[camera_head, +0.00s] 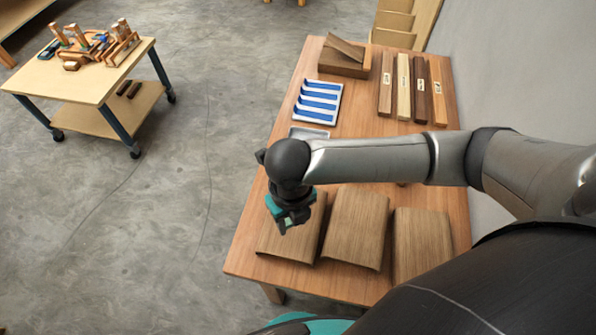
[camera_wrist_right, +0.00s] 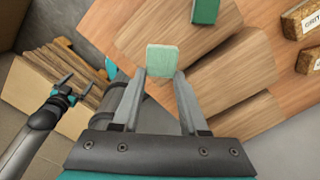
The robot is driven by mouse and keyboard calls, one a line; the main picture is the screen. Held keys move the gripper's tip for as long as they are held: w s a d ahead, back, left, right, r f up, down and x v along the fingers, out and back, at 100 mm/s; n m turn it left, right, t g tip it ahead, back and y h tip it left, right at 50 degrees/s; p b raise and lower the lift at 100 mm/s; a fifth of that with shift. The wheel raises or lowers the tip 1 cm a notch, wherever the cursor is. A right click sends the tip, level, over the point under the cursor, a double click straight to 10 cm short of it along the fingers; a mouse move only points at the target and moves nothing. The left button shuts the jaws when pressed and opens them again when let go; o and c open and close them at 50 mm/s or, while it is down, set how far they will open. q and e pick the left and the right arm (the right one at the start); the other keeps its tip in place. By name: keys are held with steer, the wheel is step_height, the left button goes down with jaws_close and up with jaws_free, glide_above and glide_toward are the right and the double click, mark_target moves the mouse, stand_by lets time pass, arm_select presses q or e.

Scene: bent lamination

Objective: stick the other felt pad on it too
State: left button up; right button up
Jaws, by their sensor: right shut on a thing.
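My right gripper (camera_head: 287,222) hangs over the left one of three bent wooden panels (camera_head: 300,246) at the table's near end. In the right wrist view it is shut on a pale green felt pad (camera_wrist_right: 162,58), held between the fingertips over the wood. Whether the pad touches the panel, I cannot tell. The other panels, the middle one (camera_head: 355,230) and the right one (camera_head: 421,246), lie alongside. No pad stuck on a panel can be made out. My left gripper (camera_wrist_right: 66,88) shows at the left of the right wrist view, fingers apart and empty.
On the table stand a blue-and-white ribbed tray (camera_head: 318,102), several wooden strips (camera_head: 403,84) and a wooden box (camera_head: 345,62). The wrist view also shows a dark green piece (camera_wrist_right: 204,10) and labelled cork-like blocks (camera_wrist_right: 296,20). A wheeled cart (camera_head: 95,85) stands left, with open floor between.

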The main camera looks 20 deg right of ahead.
steer(key=s, duration=0.1)
steer(key=b, duration=0.6)
glide_above(293, 245)
step_height(293, 245, down, 5)
steer(key=shift+f+p, duration=0.25)
steer(key=shift+p, duration=0.25)
stand_by(0.4)
steer(key=shift+f, duration=0.2)
steer(key=shift+f+p, duration=0.2)
steer(key=shift+p, duration=0.2)
steer(key=shift+f, duration=0.4)
stand_by(1.0)
steer(key=o, duration=1)
steer(key=shift+o, duration=0.2)
